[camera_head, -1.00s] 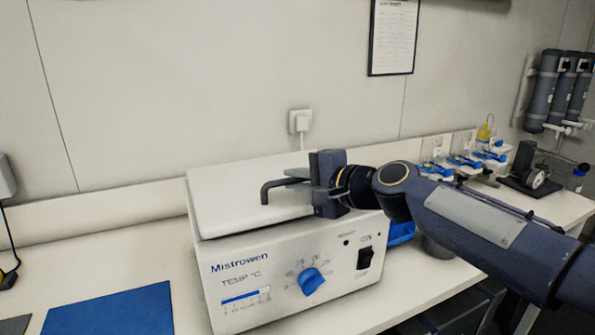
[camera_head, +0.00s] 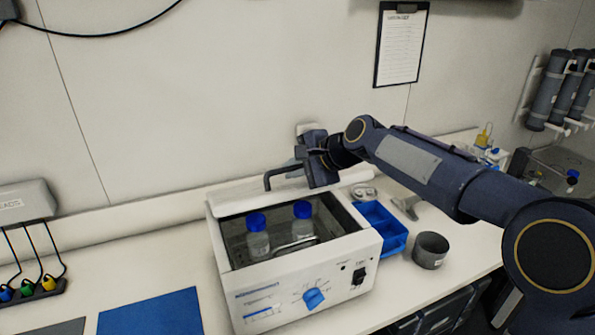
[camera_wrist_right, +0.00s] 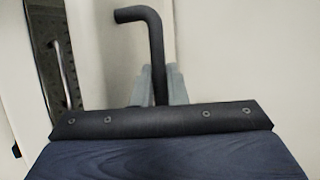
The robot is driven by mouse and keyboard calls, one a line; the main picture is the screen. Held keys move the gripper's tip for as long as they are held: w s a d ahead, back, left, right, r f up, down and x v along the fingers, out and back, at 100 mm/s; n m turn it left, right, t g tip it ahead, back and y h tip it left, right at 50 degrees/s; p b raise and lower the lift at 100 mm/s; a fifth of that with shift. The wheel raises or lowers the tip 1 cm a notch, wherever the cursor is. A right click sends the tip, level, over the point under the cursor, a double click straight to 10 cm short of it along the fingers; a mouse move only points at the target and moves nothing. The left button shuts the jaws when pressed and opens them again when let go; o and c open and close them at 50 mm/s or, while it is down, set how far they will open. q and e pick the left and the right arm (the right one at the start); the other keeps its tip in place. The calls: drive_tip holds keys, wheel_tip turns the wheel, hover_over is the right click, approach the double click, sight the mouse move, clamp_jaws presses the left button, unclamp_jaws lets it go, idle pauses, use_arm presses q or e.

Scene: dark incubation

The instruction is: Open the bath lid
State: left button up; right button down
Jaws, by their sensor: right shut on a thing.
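The white bath (camera_head: 322,284) stands on the bench with its top open. Two clear bottles with blue caps (camera_head: 257,222) are inside. My right gripper (camera_head: 296,170) is above the bath's rear edge, shut on the black bent lid handle (camera_head: 268,178). The handle also shows in the right wrist view (camera_wrist_right: 156,50), held in the jaws. The pale lid (camera_head: 348,180) is behind the opening, clear of the bottles. It blends with the wall and the gripper covers part of it, so its exact tilt is hard to tell. My left gripper is not in view.
A blue tray (camera_head: 394,246) and a dark grey cup (camera_head: 431,249) stand right of the bath. A blue mat (camera_head: 150,314) lies at the left front. The wall (camera_head: 230,90) is close behind the bath.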

drive_tip(key=shift+w+a+r+g+h, duration=0.2)
drive_tip(key=shift+w+r+g, duration=0.15)
drive_tip(key=shift+w+r, duration=0.3)
drive_tip(key=shift+w+a+r+g+h, duration=0.1)
drive_tip(key=shift+w+a+r+g, duration=0.1)
drive_tip(key=shift+w+r+g, duration=0.3)
drive_tip(key=shift+r, duration=0.15)
